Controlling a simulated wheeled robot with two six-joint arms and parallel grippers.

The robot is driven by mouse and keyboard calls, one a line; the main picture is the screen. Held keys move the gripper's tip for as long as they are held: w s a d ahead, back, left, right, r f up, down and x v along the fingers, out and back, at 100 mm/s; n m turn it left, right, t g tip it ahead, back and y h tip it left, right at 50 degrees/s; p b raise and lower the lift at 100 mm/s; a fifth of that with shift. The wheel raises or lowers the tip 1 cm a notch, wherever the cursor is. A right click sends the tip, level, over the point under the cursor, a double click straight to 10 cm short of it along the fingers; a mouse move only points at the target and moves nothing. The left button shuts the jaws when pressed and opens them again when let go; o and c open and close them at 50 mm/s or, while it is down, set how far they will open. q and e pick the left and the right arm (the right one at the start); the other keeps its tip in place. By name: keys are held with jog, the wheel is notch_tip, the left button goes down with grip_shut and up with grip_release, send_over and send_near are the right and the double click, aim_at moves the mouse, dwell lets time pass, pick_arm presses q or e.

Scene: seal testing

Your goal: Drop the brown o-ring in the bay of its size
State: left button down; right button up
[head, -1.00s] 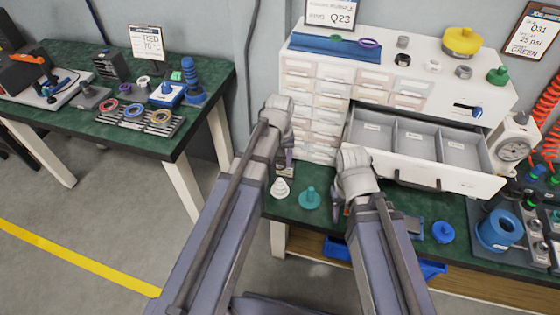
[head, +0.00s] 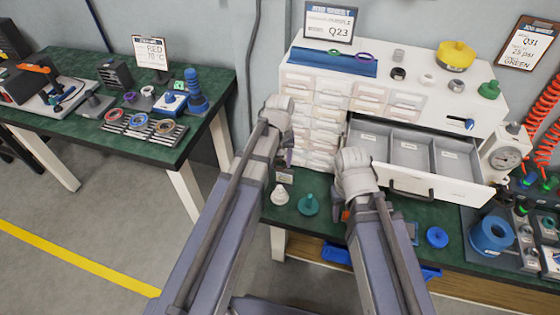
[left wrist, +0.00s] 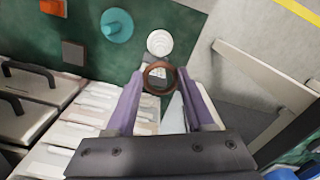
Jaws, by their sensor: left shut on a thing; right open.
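The brown o-ring (left wrist: 160,76) is held between the fingertips of my left gripper (left wrist: 163,85) in the left wrist view. In the head view, my left gripper (head: 284,172) hangs in front of the small drawers at the cabinet's left, and the ring cannot be made out there. An open drawer (head: 440,188) sticks out of the white cabinet (head: 325,73) to the right. It has three visible grey bays with small labels too small to read. My right gripper (head: 346,206) is open in front of the drawer's left end, partly hidden by its own wrist.
A white stepped cone (head: 279,195) and a teal knobbed piece (head: 308,205) stand on the green bench below my left gripper. A blue ring (head: 437,237) and a blue cylinder (head: 491,236) lie at right. Several rings and a yellow part (head: 455,55) rest on the cabinet top.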

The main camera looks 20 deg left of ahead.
notch_tip(320, 180, up, 3)
jog(key=shift+f+p, duration=0.2)
jog(key=shift+p, duration=0.9)
